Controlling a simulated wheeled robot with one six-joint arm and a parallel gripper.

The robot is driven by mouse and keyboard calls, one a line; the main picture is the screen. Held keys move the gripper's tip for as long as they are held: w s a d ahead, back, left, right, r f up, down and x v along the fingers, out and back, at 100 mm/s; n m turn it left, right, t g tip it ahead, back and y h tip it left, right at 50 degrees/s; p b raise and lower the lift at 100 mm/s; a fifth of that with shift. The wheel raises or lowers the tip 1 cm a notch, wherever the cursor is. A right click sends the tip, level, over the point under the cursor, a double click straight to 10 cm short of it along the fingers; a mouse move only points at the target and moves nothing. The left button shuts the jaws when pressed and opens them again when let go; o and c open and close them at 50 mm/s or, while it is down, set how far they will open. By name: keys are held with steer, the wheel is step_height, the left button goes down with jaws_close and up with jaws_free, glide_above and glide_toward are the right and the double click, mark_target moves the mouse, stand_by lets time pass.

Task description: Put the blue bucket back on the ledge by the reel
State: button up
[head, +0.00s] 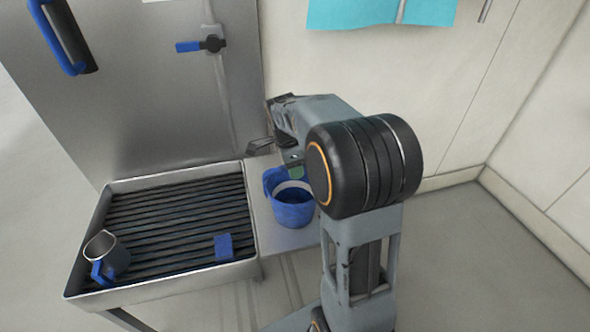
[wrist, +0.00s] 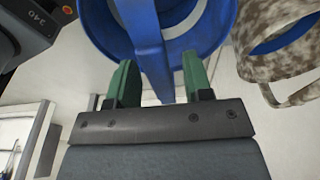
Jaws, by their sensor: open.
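The blue bucket (head: 292,212) stands upright on a pale ledge (head: 285,238) beside the metal tray in the head view. My gripper (head: 293,168) is just above and behind it, partly covered by my arm. In the wrist view the bucket (wrist: 102,28) fills the top. Its blue handle strip (wrist: 150,50) runs down between the two green fingers of my gripper (wrist: 158,82). The fingers stand apart, with a gap on each side of the strip. I cannot make out the reel for certain.
The metal tray (head: 160,294) with dark slats holds a metal jug (head: 116,254) with a blue handle and a small blue block (head: 223,247). A steel panel (head: 150,100) stands behind. A speckled curved object (wrist: 275,45) is at the wrist view's right. Floor at right is clear.

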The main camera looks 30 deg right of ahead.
steer(key=r, duration=0.3)
steer(key=a+r+p, duration=0.1)
steer(key=r, duration=0.4)
steer(key=shift+w+a+r, duration=0.15)
steer(key=shift+r, duration=0.25)
steer(key=shift+a+r, duration=0.1)
steer(key=shift+r, duration=0.15)
steer(key=shift+s+a+r+n, duration=0.15)
steer(key=shift+s+n, duration=0.15)
steer(key=shift+n, duration=0.1)
steer(key=s+a+f+n+t+y, duration=0.1)
steer(key=s+a+f+n, duration=0.2)
steer(key=s+n, duration=0.4)
steer(key=s+a+f+n+t, duration=0.2)
steer(key=s+a+f+n, duration=0.2)
steer(key=s+n, duration=0.4)
steer(key=n, duration=0.4)
steer(key=shift+s+a+f+n+y, duration=0.25)
steer(key=shift+f+n+y, duration=0.05)
steer(key=shift+f+y, duration=0.1)
steer(key=shift+r, duration=0.1)
